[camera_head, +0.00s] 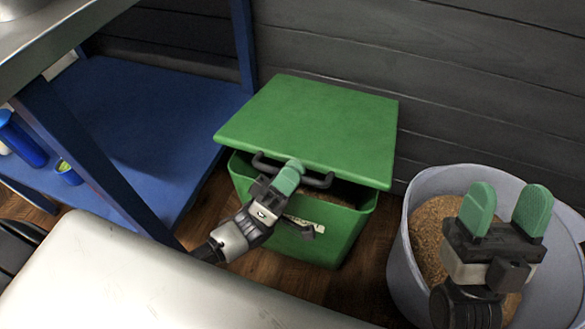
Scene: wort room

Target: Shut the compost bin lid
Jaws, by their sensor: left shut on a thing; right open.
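The green compost bin (345,221) stands on the wooden floor against the dark wall. Its green lid (315,125) is partly open, with a gap at the front edge where brown contents show. A dark handle (318,181) sits at the front edge of the lid. My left gripper (287,179) is at this handle and shut on it; its green fingertips hide part of the handle. My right gripper (506,210) is open and empty, in front of the grey tub at the right.
A grey tub (402,262) with brown grain (430,226) stands right of the bin. A blue-framed table with a blue lower shelf (150,110) stands at the left. My white body fills the lower left. Some floor shows between bin and tub.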

